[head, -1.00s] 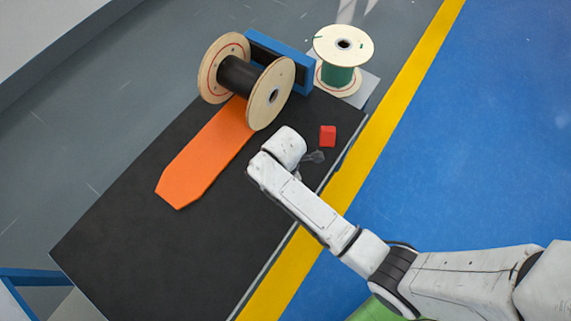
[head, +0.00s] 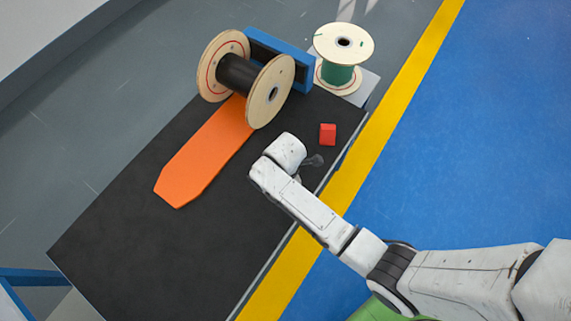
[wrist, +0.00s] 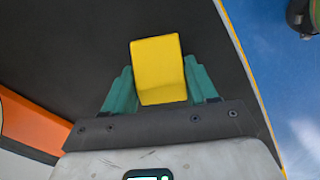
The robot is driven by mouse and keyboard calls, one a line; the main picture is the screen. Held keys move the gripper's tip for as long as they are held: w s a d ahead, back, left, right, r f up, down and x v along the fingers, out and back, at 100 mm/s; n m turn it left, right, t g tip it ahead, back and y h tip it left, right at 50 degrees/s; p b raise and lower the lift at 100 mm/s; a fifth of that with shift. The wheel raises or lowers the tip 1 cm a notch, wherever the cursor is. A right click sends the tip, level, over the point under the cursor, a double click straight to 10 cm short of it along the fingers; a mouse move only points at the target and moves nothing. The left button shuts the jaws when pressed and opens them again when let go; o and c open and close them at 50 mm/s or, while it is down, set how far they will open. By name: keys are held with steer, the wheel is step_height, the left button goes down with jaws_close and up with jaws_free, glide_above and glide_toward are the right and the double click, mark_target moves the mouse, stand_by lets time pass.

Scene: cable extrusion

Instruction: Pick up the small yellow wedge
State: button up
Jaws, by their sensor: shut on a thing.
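The small yellow wedge (wrist: 158,68) is between the two green fingers of my gripper (wrist: 161,88) in the wrist view. The fingers press on its left and right sides, so my gripper is shut on it. Black table surface shows around the wedge; how far it is above that surface I cannot tell. In the head view my arm's end hides the wedge, and only a small grey part of my gripper (head: 313,161) shows beside the white wrist.
A red block (head: 327,134) sits on the black table (head: 150,255) just beyond my gripper. An orange strip (head: 200,158) lies to the left, leading to a wooden spool of black cable (head: 238,73) by a blue frame (head: 301,70). A green-wound spool (head: 338,75) stands behind. The table's near part is clear.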

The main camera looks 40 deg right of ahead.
steer(key=shift+c, duration=1.2)
steer(key=shift+r, duration=0.1)
